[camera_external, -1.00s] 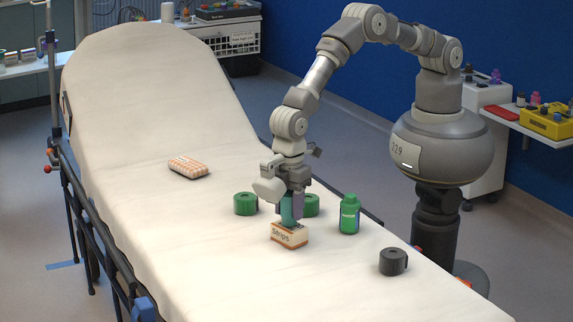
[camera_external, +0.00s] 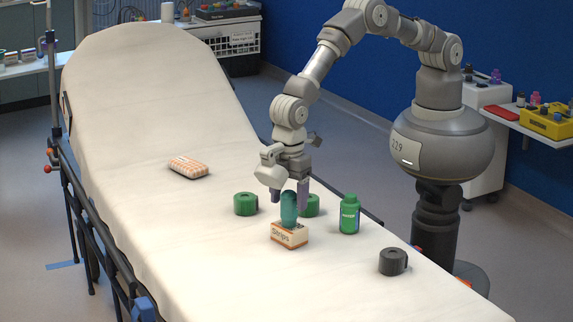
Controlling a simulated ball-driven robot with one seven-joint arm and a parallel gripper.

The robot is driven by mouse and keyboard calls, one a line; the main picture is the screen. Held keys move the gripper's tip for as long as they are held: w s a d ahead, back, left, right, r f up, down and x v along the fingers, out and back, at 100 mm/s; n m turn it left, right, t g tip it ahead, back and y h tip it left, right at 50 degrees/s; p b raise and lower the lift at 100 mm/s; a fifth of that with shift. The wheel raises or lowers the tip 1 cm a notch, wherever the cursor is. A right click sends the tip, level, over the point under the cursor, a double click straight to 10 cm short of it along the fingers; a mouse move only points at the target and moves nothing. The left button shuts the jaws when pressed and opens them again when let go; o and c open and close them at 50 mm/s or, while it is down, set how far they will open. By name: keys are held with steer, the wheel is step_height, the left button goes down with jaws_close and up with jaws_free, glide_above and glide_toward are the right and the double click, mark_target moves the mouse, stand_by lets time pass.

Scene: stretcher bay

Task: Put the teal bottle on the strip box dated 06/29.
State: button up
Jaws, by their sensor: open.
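The teal bottle (camera_external: 288,209) stands upright on top of a strip box (camera_external: 289,235) on the stretcher. The box is white and orange with "Strips" on its front; no date can be read on it. My gripper (camera_external: 289,197) is open just above and behind the bottle, its purple-grey fingers apart on either side of it. The fingers do not appear to grip the bottle.
Green rolls stand left (camera_external: 246,204) and right (camera_external: 311,205) behind the box. A green bottle (camera_external: 349,215) and a dark grey roll (camera_external: 393,261) stand to the right. The front left is clear.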

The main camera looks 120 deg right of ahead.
step_height(320, 180, up, 9)
steer(key=p, duration=0.2)
steer(key=shift+p, duration=0.4)
steer(key=shift+w+r, duration=0.1)
steer(key=shift+r, duration=0.15)
steer(key=w+d+r+m+t, duration=0.1)
steer(key=d+r+t, duration=0.15)
steer(key=r, duration=0.95)
steer(key=d+r+m+t+y, duration=0.1)
steer(key=d+r+t, duration=0.15)
steer(key=r, duration=0.95)
steer(key=w+d+r+m+t, duration=0.1)
steer(key=d+r+t, duration=0.15)
steer(key=r, duration=0.95)
steer(key=s+d+r+t, duration=0.2)
steer(key=s+r, duration=0.4)
steer(key=r, duration=0.4)
steer(key=s+d+r+m+t, duration=0.1)
steer(key=s+d+r+t, duration=0.2)
steer(key=s+r, duration=0.4)
steer(key=s+d+r+m+t+h, duration=0.1)
steer(key=s+d+r+t, duration=0.2)
steer(key=s+r, duration=0.4)
step_height(320, 180, up, 7)
steer(key=shift+s+d+f, duration=0.1)
steer(key=shift+s+d, duration=0.05)
steer(key=shift+d, duration=0.35)
